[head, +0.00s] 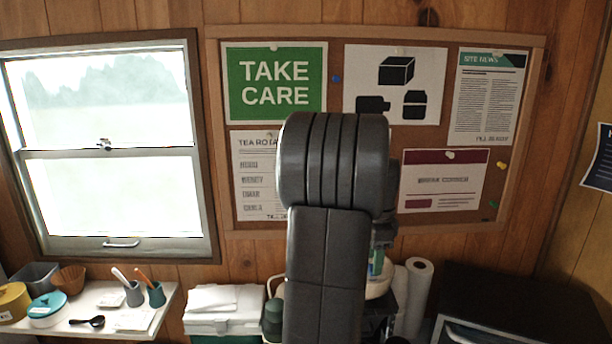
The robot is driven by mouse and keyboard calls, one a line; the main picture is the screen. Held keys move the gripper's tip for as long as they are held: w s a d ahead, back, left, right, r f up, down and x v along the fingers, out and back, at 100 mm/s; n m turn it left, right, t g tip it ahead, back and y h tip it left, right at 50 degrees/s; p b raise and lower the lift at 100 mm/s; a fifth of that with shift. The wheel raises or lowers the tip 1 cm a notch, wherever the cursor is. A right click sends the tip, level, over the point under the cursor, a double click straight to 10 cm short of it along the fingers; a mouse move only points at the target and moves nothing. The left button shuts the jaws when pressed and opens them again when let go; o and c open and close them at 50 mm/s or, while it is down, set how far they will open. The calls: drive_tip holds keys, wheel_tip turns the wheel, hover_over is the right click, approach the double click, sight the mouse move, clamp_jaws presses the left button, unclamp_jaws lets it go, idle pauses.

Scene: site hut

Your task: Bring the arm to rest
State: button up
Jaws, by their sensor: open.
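My own arm fills the middle of the head view, raised upright and folded, with its dark grey rounded joint in front of the pinboard. A small part of its far links shows at the right behind the upper arm. My gripper's fingers cannot be made out; they are hidden behind the arm or out of the picture. I see nothing held.
A white shelf (160,296) at left bears a teal-lidded pot (47,308), a black scoop (88,321) and pen cups (134,293). A white-lidded box (222,308), a paper roll (418,290) and a black appliance (520,300) stand along the wall. A pinboard (400,224) hangs behind.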

drive_tip(key=shift+f, duration=0.95)
drive_tip(key=shift+r+b, duration=0.35)
drive_tip(key=shift+r, duration=1.5)
